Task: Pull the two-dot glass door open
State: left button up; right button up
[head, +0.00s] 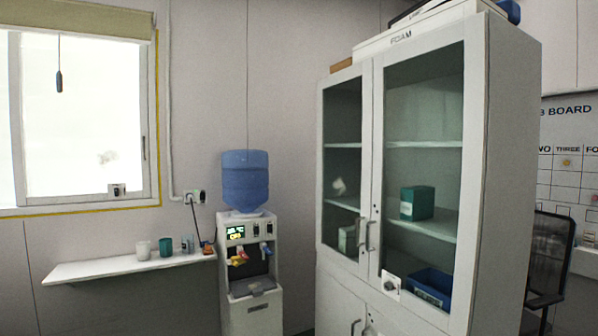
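A white cabinet (505,150) stands at the right with two upper glass doors, both shut. The left glass door (342,120) is the narrower in view. The right glass door (425,105) is nearer and larger. Each has a vertical metal handle by the middle seam: the left handle (359,232) and the right handle (371,236). Small dark marks show near the right handle, but they are too small to count, so I cannot tell which door bears two dots. Neither of my grippers is in view.
A water dispenser (250,250) with a blue bottle stands left of the cabinet. A wall shelf (110,267) holds cups. Behind the right glass are a green box (417,203) and a blue bin (432,287). A black chair (550,255) stands at the right.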

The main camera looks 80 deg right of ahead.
aim_at(472, 31)
jog(key=z, duration=3.35)
